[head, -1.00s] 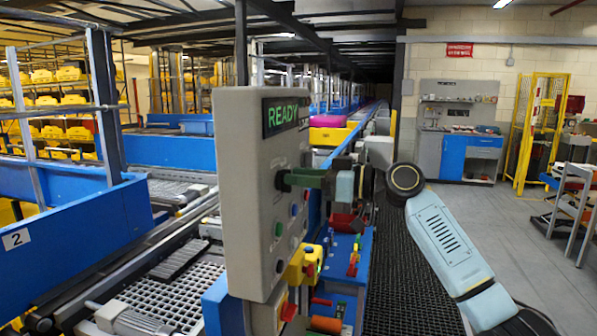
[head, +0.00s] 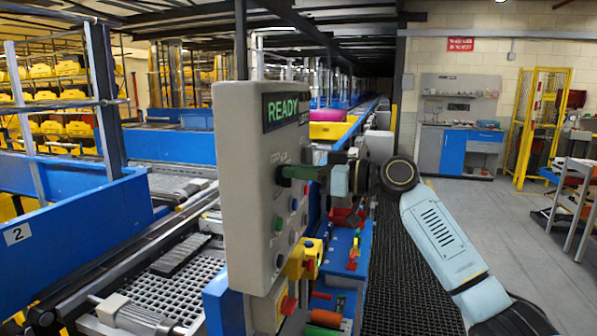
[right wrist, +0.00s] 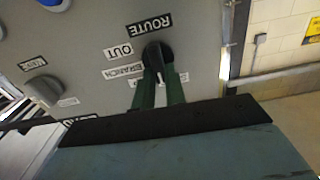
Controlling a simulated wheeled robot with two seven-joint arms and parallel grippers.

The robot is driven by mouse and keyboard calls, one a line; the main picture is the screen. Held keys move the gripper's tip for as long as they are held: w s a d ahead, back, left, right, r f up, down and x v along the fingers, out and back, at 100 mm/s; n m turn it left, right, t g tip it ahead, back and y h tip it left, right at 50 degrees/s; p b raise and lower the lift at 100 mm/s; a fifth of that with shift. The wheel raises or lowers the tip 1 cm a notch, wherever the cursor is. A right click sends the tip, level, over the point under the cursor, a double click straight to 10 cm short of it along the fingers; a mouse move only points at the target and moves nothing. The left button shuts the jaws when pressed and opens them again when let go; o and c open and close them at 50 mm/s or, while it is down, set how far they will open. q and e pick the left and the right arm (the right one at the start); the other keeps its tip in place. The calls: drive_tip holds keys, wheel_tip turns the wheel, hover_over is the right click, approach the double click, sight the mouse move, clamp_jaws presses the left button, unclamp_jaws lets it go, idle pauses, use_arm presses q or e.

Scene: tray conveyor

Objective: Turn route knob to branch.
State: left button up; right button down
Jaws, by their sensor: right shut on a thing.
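The grey control panel (head: 245,215) stands upright with a display reading READY (head: 284,112). The black route knob (right wrist: 156,55) is on its face, below the label ROUTE (right wrist: 149,27) in the right wrist view. The labels OUT (right wrist: 118,51) and BRANCH (right wrist: 123,71) lie left of the knob; another label is mostly hidden behind a finger. My right gripper (right wrist: 158,80) is shut on the knob, its green fingers on either side. In the head view, the right gripper (head: 290,172) reaches the panel from the right. My left gripper is not in view.
Another grey knob (right wrist: 42,91) is on the same panel. Coloured buttons (head: 279,224) sit below the route knob, and a yellow box (head: 303,259) with buttons stands beside the panel. A conveyor with rollers (head: 180,256) runs at left.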

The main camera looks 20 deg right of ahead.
drive_tip(key=shift+w+d+f+m+p, duration=0.15)
drive_tip(key=shift+m+p, duration=1.25)
drive_tip(key=shift+m, duration=1.15)
drive_tip(key=shift+w+d+f+m+p, duration=0.15)
drive_tip(key=shift+m+p, duration=1.25)
drive_tip(key=shift+m, duration=1.2)
drive_tip(key=shift+w+d+f+m+p, duration=0.15)
drive_tip(key=shift+m+p, duration=1.25)
drive_tip(key=shift+m, duration=1.15)
drive_tip(key=shift+a, duration=0.1)
drive_tip(key=c, duration=1.4)
unclamp_jaws()
drive_tip(key=shift+c, duration=0.2)
